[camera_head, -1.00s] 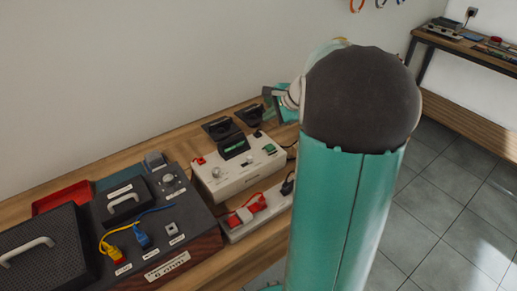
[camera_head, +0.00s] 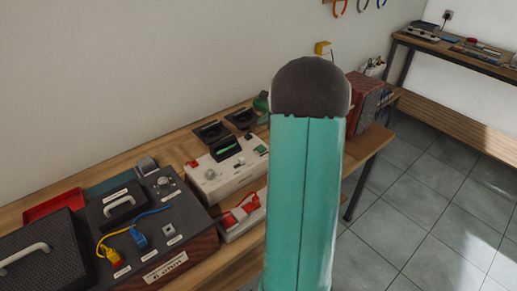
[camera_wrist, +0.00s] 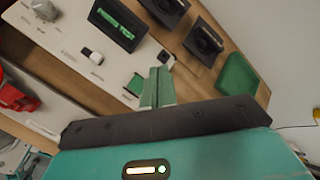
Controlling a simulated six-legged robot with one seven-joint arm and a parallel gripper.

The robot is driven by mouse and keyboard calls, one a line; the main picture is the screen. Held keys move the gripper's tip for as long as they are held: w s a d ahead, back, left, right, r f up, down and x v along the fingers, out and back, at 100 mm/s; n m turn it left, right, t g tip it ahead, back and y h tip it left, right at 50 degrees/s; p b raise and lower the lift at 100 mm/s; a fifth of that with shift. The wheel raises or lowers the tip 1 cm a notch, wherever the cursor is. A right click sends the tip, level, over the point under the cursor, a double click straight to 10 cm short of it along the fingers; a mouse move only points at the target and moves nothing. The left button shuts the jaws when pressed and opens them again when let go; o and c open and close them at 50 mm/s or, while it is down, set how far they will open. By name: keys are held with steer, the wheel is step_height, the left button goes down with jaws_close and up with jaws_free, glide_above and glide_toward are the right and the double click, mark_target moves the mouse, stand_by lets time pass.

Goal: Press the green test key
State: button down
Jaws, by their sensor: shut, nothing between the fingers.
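The white test box (camera_head: 210,186) stands on the wooden bench, with a knob, a red part and a tilted screen on it. The green test key (camera_head: 262,150) is on its right end, just left of my arm. In the wrist view, the green key (camera_wrist: 135,86) lies just left of my gripper (camera_wrist: 160,76), whose fingers are together and empty. They appear beside the key; I cannot tell their height above it. The screen (camera_wrist: 118,22) there reads "PRESS TEST". In the head view my arm hides my gripper.
A dark console (camera_head: 150,222) with yellow and blue plugs stands left of the box. A power strip with red plugs (camera_head: 240,212) lies in front. Two black holders (camera_head: 212,131) stand behind. A green tray (camera_wrist: 238,76) lies right of my gripper. A reddish-brown box (camera_head: 366,98) stands farther right.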

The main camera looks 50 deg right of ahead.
mark_target(264, 149)
steer(key=shift+f, duration=4.4)
steer(key=shift+f, duration=0.15)
steer(key=shift+f, duration=0.3)
steer(key=shift+f, duration=0.55)
steer(key=shift+r, duration=3.5)
